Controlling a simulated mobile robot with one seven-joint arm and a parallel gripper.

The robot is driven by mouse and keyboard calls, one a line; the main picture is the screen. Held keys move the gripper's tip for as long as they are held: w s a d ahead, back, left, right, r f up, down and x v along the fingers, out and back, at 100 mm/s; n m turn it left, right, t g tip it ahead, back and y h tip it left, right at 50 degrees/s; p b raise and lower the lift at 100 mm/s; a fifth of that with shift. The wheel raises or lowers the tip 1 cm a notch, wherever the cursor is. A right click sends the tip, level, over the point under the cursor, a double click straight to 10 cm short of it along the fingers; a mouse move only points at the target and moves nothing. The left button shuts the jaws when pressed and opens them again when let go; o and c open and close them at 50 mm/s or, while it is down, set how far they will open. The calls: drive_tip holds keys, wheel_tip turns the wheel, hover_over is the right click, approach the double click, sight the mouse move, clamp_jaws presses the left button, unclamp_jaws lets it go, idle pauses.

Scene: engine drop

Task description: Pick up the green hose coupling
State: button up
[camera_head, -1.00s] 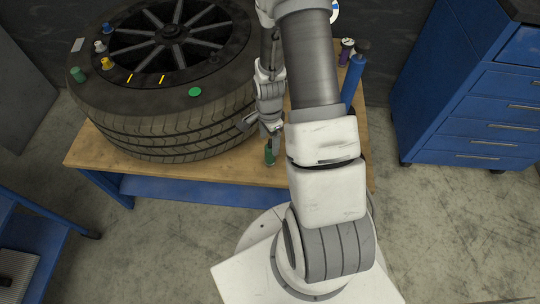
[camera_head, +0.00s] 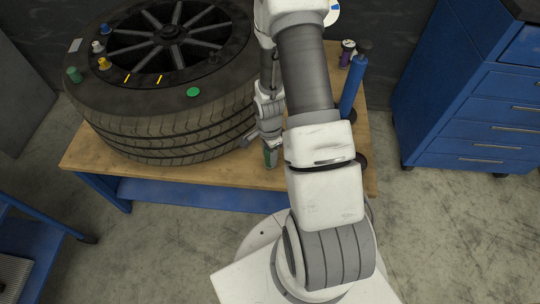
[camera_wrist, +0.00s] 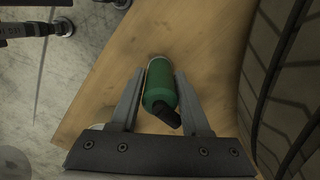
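A green cylinder with a pale far rim and a black angled end, which I take for the green hose coupling (camera_wrist: 160,85), lies between my gripper's fingers in the wrist view. In the head view the coupling (camera_head: 270,158) is at the table's front edge, partly covered by my gripper (camera_head: 262,140). My gripper (camera_wrist: 160,75) is open, with one finger on each side of the coupling. A narrow gap shows on the left; on the right I cannot tell whether the finger touches.
A large tyre (camera_head: 175,137) fills the left of the wooden table (camera_head: 215,172), close beside my gripper. Small coloured fittings, including a green one (camera_head: 74,75), sit on it. A blue drawer cabinet (camera_head: 455,110) is further right.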

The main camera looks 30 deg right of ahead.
clamp_jaws()
